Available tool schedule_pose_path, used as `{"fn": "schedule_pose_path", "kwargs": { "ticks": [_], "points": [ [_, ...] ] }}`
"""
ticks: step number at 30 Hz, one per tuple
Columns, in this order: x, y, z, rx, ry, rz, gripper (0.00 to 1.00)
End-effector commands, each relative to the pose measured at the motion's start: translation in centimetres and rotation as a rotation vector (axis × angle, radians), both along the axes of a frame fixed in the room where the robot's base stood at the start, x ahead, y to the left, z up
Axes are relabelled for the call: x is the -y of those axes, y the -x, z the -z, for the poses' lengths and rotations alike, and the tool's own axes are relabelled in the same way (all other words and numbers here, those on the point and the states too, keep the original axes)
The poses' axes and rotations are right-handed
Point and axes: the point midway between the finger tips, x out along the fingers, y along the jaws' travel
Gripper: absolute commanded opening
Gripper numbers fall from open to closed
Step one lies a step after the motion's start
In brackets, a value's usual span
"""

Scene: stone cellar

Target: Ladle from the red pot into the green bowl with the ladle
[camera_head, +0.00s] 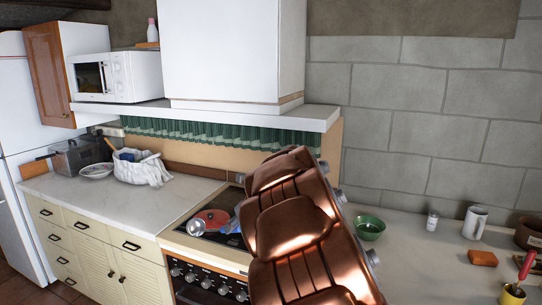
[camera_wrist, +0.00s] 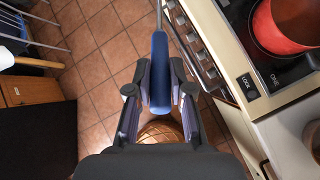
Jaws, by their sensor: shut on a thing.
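My gripper (camera_wrist: 160,72) is shut on the blue handle of the ladle (camera_wrist: 160,48) in the wrist view; the ladle's thin metal shaft runs out of the top of that view. In the head view the ladle's silver head (camera_head: 196,228) shows at the front left of the red pot (camera_head: 212,216); I cannot tell whether they touch. The pot stands on the black hob and also shows in the wrist view (camera_wrist: 268,32), right of my gripper. The green bowl (camera_head: 369,232) stands on the right counter. My copper arm hides much of the hob and my gripper in the head view.
The cream stove (camera_head: 205,258) has knobs along its front. The left counter (camera_head: 75,195) holds a cloth-lined basket (camera_head: 145,171). On the right counter are a can (camera_head: 432,220), a white mug (camera_head: 475,222), an orange block (camera_head: 482,258) and a yellow cup (camera_head: 512,296). A hood (camera_head: 215,112) overhangs the hob.

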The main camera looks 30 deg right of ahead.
Motion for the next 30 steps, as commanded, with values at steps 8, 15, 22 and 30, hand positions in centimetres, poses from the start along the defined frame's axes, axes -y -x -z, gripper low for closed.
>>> {"fn": "schedule_pose_path", "kwargs": {
  "ticks": [8,15,22,30],
  "points": [
    [1.2,1.0,-0.5,-0.055,0.017,-0.079,0.0],
    [2.7,2.3,-1.0,-0.123,0.048,-0.179,0.0],
    [5.0,4.2,-1.9,-0.22,0.111,-0.328,0.0],
    [8.1,6.8,-3.2,-0.344,0.228,-0.547,0.0]
  ]
}}
